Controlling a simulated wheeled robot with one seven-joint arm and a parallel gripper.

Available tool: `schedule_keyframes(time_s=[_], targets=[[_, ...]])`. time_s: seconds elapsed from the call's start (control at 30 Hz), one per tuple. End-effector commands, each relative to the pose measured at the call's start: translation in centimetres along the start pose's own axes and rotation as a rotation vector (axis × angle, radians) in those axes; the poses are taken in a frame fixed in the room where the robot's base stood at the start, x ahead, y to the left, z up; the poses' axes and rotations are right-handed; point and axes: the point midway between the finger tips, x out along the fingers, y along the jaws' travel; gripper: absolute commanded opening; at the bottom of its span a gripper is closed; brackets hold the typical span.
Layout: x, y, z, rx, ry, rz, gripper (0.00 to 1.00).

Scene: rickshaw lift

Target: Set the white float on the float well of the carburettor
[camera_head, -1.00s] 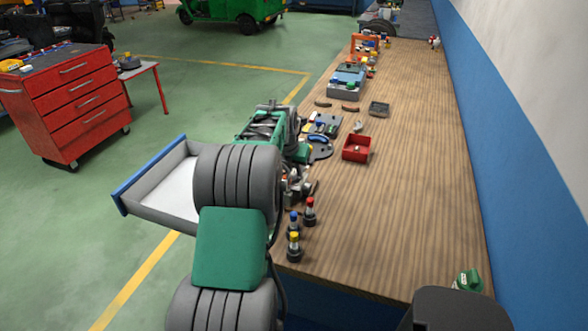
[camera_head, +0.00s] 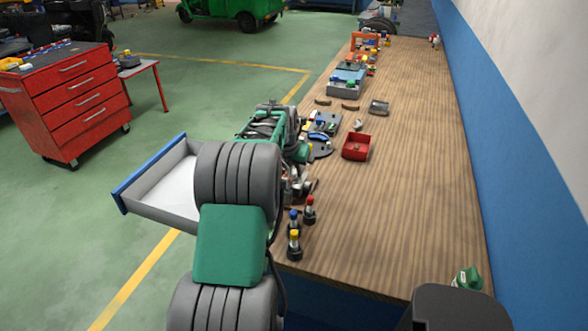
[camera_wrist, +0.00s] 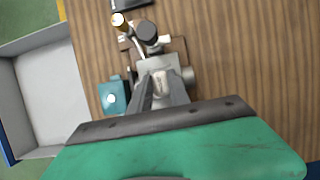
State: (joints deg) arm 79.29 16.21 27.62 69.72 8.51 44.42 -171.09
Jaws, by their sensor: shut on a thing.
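In the wrist view my gripper (camera_wrist: 160,90) is shut on the small off-white float (camera_wrist: 160,83), which shows between its two grey fingers. The fingers point down over the grey metal carburettor (camera_wrist: 150,64), with its round black part and a brass-tipped piece at the far side. The float overlaps the near part of the carburettor in this view. Whether it touches the float well cannot be told, as the fingers and float cover that part. In the head view my arm hides most of the carburettor (camera_head: 298,184) and my gripper.
A grey tray (camera_wrist: 22,60) lies left of the bench edge. A teal block (camera_wrist: 112,97) sits beside the carburettor. Several capped bottles (camera_head: 309,210) stand near the bench's front left corner. A red bin (camera_head: 356,147) is farther back.

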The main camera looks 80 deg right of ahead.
Motion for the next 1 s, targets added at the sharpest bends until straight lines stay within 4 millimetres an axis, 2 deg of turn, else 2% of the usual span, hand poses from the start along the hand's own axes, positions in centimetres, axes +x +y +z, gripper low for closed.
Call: schedule_keyframes(time_s=[0.4,0.43,0.7,0.9,1.0], targets=[[0.17,0.0,-0.08,0.0,0.0,0.0,0.0],[0.17,0.0,-0.08,0.0,0.0,0.0,0.24],[0.17,0.0,-0.08,0.0,0.0,0.0,0.46],[0.17,0.0,-0.08,0.0,0.0,0.0,0.48],[0.18,0.0,-0.09,0.0,0.0,0.0,0.56]])
